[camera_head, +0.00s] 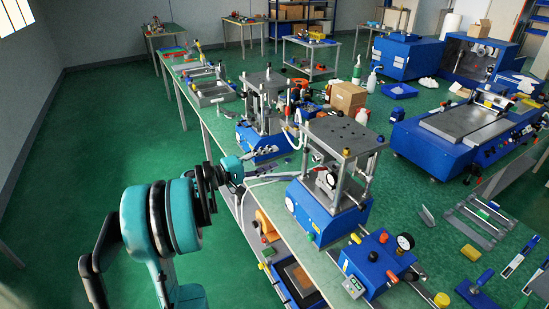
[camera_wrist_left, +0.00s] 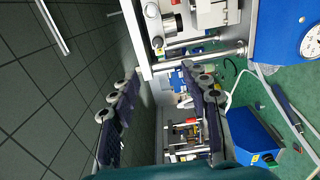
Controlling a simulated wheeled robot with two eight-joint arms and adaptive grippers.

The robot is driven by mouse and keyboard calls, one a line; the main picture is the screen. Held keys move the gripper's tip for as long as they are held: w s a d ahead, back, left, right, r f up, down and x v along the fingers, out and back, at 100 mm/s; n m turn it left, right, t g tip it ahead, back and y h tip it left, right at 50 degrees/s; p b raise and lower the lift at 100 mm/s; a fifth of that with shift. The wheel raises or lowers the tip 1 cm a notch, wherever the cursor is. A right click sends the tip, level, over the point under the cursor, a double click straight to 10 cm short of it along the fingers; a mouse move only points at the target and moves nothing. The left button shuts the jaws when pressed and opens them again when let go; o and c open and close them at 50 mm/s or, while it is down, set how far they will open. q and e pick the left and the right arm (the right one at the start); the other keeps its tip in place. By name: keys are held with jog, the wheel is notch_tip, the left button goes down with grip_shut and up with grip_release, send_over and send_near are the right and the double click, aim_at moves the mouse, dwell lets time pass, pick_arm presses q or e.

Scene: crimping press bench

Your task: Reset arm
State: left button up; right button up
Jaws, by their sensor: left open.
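My left arm, teal and black, reaches in from the lower left in the head view. Its gripper (camera_head: 264,164) is over the bench edge, by the gap between two crimping presses. The nearer press (camera_head: 328,213) has a blue base, metal posts and a dark top plate. The farther press (camera_head: 258,143) is similar. In the left wrist view, the two dark padded fingers of the left gripper (camera_wrist_left: 160,85) stand wide apart with nothing between them. Press parts show beyond them. My right gripper is not in view.
The pale bench (camera_head: 217,125) runs away to the back left. A blue control box (camera_head: 376,262) with a gauge sits near the front. A cardboard box (camera_head: 348,96) stands behind the presses. A blue machine (camera_head: 453,137) is at right. Green floor is open at left.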

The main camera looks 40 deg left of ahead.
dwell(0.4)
pick_arm(q)
jog(key=s+d+f+m+g, duration=0.1)
jog(key=d+f+m+g, duration=0.1)
jog(key=d, duration=0.6)
jog(key=s+d+f+m+g+y, duration=0.1)
jog(key=s+d+m+g, duration=0.15)
jog(key=d, duration=0.55)
jog(key=s+d+f+m+g, duration=0.1)
jog(key=d+f+g, duration=0.15)
jog(key=d, duration=0.55)
jog(key=s+d+f+m+g+y, duration=0.1)
jog(key=s+d+f+m+y, duration=0.1)
jog(key=s, duration=0.5)
jog(key=s+d+f+m+g+y, duration=0.1)
jog(key=s+d+f+m+y, duration=0.2)
jog(key=s+m, duration=0.3)
jog(key=shift+s+d+f+y, duration=0.35)
jog(key=shift+s+d, duration=0.35)
jog(key=shift+s, duration=0.3)
